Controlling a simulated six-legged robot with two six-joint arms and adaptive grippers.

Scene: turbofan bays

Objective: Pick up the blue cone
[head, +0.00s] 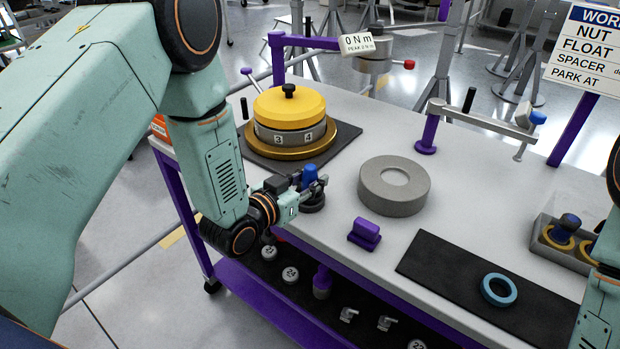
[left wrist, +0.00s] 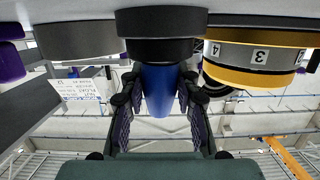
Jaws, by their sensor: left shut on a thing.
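The blue cone (head: 309,172) stands upright near the front edge of the bench, with a round black base (head: 313,204) below it. My left gripper (head: 311,183) is at the cone, its fingers shut on it from both sides. The left wrist view is upside down: the blue cone (left wrist: 159,92) lies between the two dark padded fingers of my left gripper (left wrist: 160,84), and the black base (left wrist: 160,48) is against the bench top. The fingers hide part of the cone. My right gripper is not in view.
A yellow-topped numbered drum (head: 290,108) stands behind the cone on a dark mat. A grey ring (head: 395,204) and a purple block (head: 365,234) are to the right. A blue ring (head: 499,290) lies on a black mat (head: 455,272). A parts tray (head: 540,232) is far right.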

